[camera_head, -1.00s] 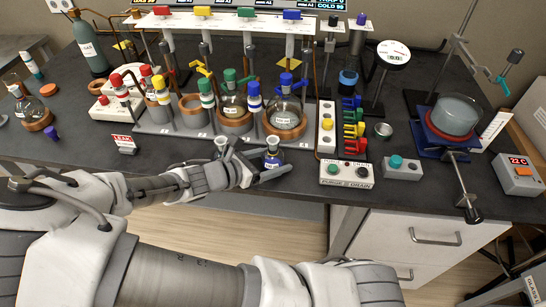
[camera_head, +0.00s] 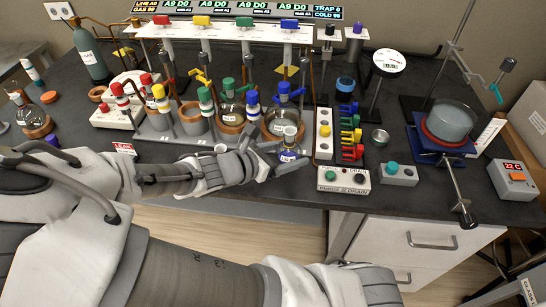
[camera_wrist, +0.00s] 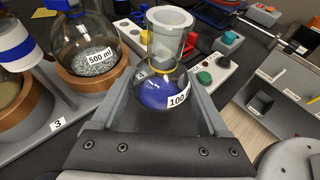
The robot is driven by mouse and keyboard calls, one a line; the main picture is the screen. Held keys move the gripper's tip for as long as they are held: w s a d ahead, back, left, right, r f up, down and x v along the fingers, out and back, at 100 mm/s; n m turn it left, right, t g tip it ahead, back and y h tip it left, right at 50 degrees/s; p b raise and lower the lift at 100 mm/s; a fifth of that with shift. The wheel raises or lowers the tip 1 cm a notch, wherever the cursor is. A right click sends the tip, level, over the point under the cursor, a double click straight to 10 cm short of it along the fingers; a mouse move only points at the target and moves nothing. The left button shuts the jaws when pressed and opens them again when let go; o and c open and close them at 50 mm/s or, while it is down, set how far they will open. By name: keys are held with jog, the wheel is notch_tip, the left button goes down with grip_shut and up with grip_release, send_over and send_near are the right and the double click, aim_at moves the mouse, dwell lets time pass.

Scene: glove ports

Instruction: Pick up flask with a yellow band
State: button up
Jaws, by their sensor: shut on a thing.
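The flask with a yellow band (camera_wrist: 158,94) is a small round flask with a clear wide neck, dark blue contents and a label reading 100. The yellow ring sits at the base of its neck in the wrist view. My gripper (camera_wrist: 165,84) is shut on it, with one finger on each side of the body just below the band. In the head view the flask (camera_head: 289,156) is upright at the tip of my gripper (camera_head: 280,163), in front of the rack. It appears slightly above the dark bench; its underside is partly hidden.
Close behind stands a rack with a 500 ml flask (camera_wrist: 88,45) in a copper-coloured ring (camera_wrist: 95,86). To the right are colored switches, the purge and drain box (camera_head: 343,180) and a teal-button box (camera_head: 399,174). The bench's front edge is just below.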

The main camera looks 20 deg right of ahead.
jog(key=s+d+r+p, duration=0.4)
jog(key=d+p, duration=0.2)
jog(key=shift+d+r+p, duration=0.2)
jog(key=shift+r+p, duration=0.15)
jog(key=shift+r, duration=0.15)
jog(key=shift+r+p, duration=1.3)
jog(key=shift+p, duration=0.15)
